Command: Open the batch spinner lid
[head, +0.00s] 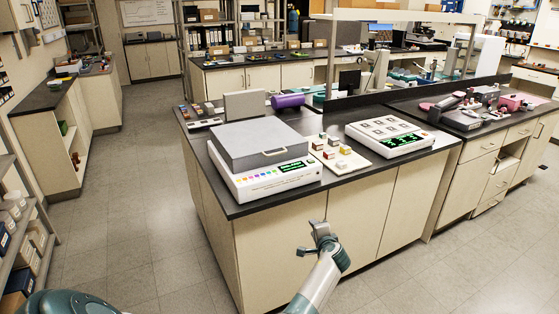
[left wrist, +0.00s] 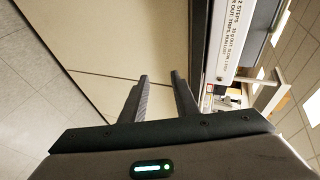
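The batch spinner (head: 268,180) is a white box with a row of coloured dots and a green display, near the counter's front left corner. Its grey lid (head: 258,138) lies flat and closed on top, with a small handle (head: 275,151) on its front face. My left gripper (head: 321,229) is in front of the counter, below its top and apart from the lid. In the left wrist view its two fingers (left wrist: 160,92) are spread with nothing between them. A white panel with printed text (left wrist: 235,40) shows beside them. My right gripper is not in view.
The dark counter (head: 235,207) also holds a tray of small coloured blocks (head: 337,158), a second white device with a green display (head: 389,136) and a purple cylinder (head: 288,101). Cabinet doors (head: 285,250) face me. The floor at left (head: 150,200) is clear.

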